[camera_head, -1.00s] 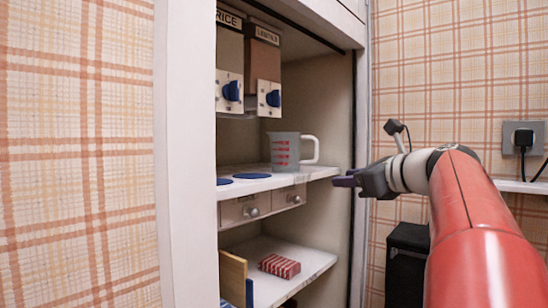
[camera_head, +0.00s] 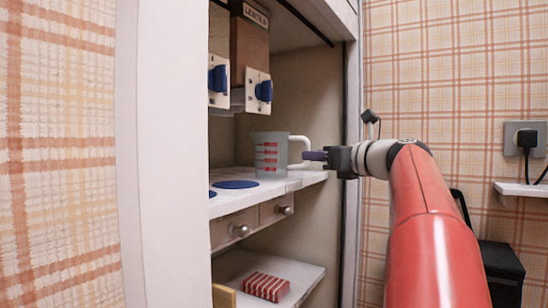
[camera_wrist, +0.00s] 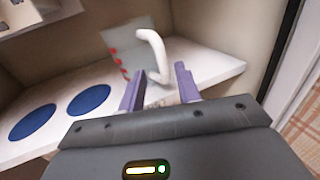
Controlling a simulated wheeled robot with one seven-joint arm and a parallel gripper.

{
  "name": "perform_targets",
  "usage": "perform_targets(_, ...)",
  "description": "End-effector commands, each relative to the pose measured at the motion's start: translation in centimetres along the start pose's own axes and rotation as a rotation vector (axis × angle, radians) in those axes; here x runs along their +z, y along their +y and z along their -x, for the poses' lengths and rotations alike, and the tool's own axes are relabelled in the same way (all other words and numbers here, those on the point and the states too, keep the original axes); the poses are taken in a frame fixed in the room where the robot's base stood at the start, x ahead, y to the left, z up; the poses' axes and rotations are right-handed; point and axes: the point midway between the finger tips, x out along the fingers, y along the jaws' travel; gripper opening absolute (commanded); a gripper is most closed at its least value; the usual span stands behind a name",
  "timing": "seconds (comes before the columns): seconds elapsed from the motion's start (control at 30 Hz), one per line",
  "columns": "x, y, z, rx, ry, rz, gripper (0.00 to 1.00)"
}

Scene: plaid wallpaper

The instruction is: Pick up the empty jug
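The jug (camera_head: 270,154) is a grey translucent measuring jug with red markings and a white handle on its right side. It stands upright on the white shelf of the cupboard. My gripper (camera_head: 312,156) is just right of the handle in the head view. In the wrist view the jug (camera_wrist: 128,48) is beyond the fingers, with its handle (camera_wrist: 158,55) ahead of the gap between them. My gripper's two purple fingers (camera_wrist: 160,88) are apart, with nothing held between them. I cannot tell whether the jug holds anything.
Blue discs (camera_head: 236,184) lie on the shelf (camera_head: 262,194) left of the jug. Dispensers with blue knobs (camera_head: 258,90) hang above. Drawers with knobs (camera_head: 284,210) are below, and a red striped box (camera_head: 266,286) lies on the lower shelf. The cupboard's side wall (camera_head: 315,100) is close behind.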

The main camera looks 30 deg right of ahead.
Motion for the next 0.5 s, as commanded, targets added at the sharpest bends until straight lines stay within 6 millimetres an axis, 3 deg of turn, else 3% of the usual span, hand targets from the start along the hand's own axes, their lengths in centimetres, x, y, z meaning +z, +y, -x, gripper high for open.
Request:
perform_targets(0.2, -0.3, -0.4, -3.3, 0.004, 0.0, -0.002, 0.33)
perform_targets(0.5, -0.3, -0.4, -4.1, 0.0, 0.0, -0.001, 0.33)
